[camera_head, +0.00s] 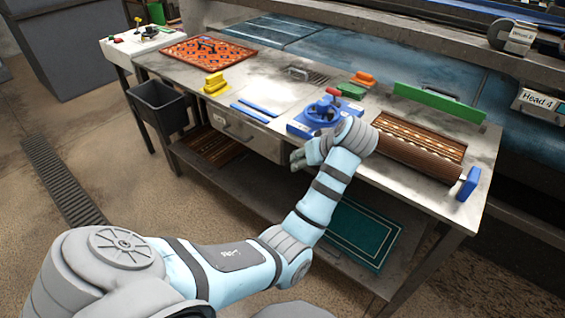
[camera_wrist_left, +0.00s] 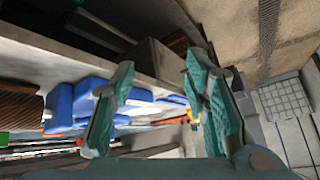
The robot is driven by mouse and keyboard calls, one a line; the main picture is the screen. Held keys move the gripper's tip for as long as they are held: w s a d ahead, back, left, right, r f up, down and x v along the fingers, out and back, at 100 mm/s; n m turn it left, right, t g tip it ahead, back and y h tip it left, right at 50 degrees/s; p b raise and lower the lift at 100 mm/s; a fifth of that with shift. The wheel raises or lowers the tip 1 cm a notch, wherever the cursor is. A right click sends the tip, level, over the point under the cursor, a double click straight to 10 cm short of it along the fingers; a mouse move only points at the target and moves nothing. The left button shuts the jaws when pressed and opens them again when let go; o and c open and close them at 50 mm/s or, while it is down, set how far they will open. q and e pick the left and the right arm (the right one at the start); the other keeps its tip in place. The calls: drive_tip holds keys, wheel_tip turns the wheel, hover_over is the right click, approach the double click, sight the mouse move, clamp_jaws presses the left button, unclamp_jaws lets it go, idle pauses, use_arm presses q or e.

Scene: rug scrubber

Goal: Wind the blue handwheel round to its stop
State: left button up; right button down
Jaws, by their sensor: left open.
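The blue handwheel (camera_head: 322,110) sits on a blue base (camera_head: 303,130) near the front edge of the metal workbench. A red knob (camera_head: 333,92) stands at its top. My left arm reaches to the bench front, with the wrist just in front of the base. The left gripper (camera_head: 299,158) shows small at the bench's front edge, below the base and apart from the wheel. In the left wrist view its fingers (camera_wrist_left: 160,100) are spread with nothing between them. Blue parts (camera_wrist_left: 72,102) show there beyond the left finger, partly hidden. My right gripper is not in view.
A rolled brown rug (camera_head: 420,157) with a blue end piece (camera_head: 468,184) lies right of the wheel. Blue bars (camera_head: 255,112), a yellow block (camera_head: 214,84) and a green rail (camera_head: 438,101) are on the bench. A drawer (camera_head: 245,135) is under its front edge. A dark bin (camera_head: 158,106) stands left.

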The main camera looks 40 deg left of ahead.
use_arm(q)
drive_tip(key=s+f+m+h, duration=0.1)
drive_tip(key=s+f+m, duration=0.2)
drive_tip(key=s+f, duration=0.4)
wheel_tip(320, 180, down, 4)
drive_tip(key=shift+s+d+r+m+t+h, duration=0.1)
drive_tip(key=shift+s+d+m+t+h, duration=0.15)
drive_tip(key=shift+d+m, duration=0.2)
